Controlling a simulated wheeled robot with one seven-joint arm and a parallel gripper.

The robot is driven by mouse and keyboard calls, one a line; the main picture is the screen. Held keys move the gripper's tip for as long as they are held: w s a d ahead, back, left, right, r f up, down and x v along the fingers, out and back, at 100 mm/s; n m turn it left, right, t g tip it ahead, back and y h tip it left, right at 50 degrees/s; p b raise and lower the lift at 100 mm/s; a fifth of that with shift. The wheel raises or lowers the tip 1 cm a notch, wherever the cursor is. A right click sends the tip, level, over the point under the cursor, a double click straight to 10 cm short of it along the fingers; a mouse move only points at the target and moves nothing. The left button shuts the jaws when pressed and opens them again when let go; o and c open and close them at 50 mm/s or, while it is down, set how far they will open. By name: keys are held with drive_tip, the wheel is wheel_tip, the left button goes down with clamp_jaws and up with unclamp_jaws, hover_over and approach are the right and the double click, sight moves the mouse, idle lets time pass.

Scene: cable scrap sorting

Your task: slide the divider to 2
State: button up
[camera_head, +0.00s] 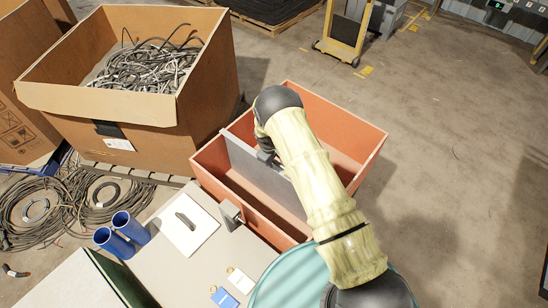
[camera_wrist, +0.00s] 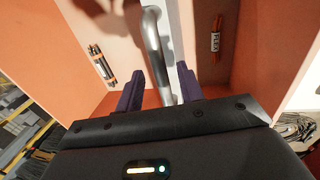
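The divider (camera_head: 255,168) is a grey upright panel running lengthwise inside the orange bin (camera_head: 212,158). My arm crosses over the bin and hides part of the divider and the bin's right side. My gripper (camera_head: 267,158) is low at the divider's top edge. In the wrist view my gripper's two dark purple fingers (camera_wrist: 160,75) stand apart, with a grey metal bar (camera_wrist: 153,40) between them. A gap shows between the bar and the left finger; contact on the right is unclear. No number 2 mark is readable.
A large cardboard box (camera_head: 150,105) of cable scrap stands at the left. Floor right of the bin is clear.

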clamp_jaws()
drive_tip(key=shift+w+d+f, duration=0.1)
